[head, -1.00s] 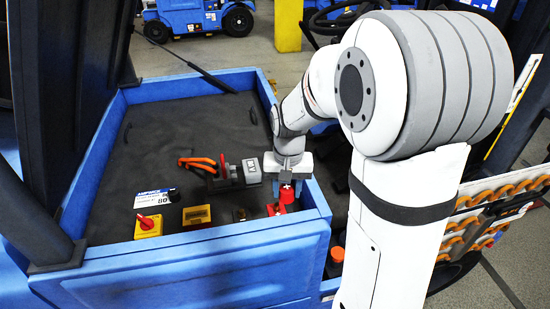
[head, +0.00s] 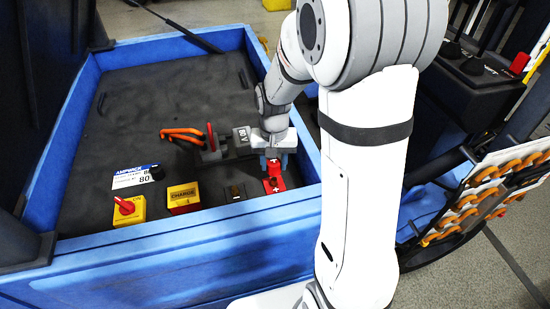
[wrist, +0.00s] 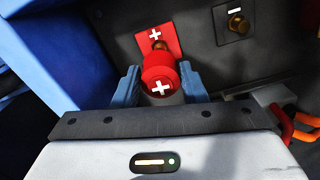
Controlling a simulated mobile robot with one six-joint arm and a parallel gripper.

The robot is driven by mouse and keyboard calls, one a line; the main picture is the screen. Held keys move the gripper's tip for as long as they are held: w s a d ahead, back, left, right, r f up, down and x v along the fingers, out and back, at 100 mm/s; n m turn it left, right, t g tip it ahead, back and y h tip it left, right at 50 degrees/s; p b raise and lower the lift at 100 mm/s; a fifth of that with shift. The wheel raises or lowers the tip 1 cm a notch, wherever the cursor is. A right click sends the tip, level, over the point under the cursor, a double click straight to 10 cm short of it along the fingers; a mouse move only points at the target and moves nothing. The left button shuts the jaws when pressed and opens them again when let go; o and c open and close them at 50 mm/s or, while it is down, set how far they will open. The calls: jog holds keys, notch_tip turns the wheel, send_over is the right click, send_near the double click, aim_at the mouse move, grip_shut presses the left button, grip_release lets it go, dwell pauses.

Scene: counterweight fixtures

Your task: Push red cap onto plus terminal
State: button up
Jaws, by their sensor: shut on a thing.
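The red cap (wrist: 160,72) with a white plus sits between the two blue fingers of my gripper (wrist: 159,84), which is shut on it. The plus terminal is a brass post (wrist: 159,46) on a red plate with a white plus (wrist: 155,35). It also shows in the head view as a red plate (head: 274,186) just in front of my gripper. The cap overlaps the post's lower part in the wrist view; I cannot tell whether they touch.
A minus terminal (wrist: 238,23) with a brass post stands beside the plus plate. The blue tray wall (head: 310,150) is close on the right. A yellow charge box (head: 183,197), a red-knobbed switch (head: 128,207) and orange-handled cable gear (head: 183,134) stand to the left.

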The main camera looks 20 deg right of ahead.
aim_at(274, 179)
jog(key=shift+f+b, duration=0.3)
jog(key=shift+f, duration=0.6)
jog(key=shift+s, duration=0.15)
jog(key=shift+f+b, duration=1.05)
jog(key=shift+f, duration=0.15)
jog(key=shift+f+b, duration=0.75)
jog(key=shift+f, duration=0.2)
dwell(0.3)
jog(key=o, duration=0.8)
jog(key=shift+c, duration=0.2)
jog(key=shift+r, duration=0.1)
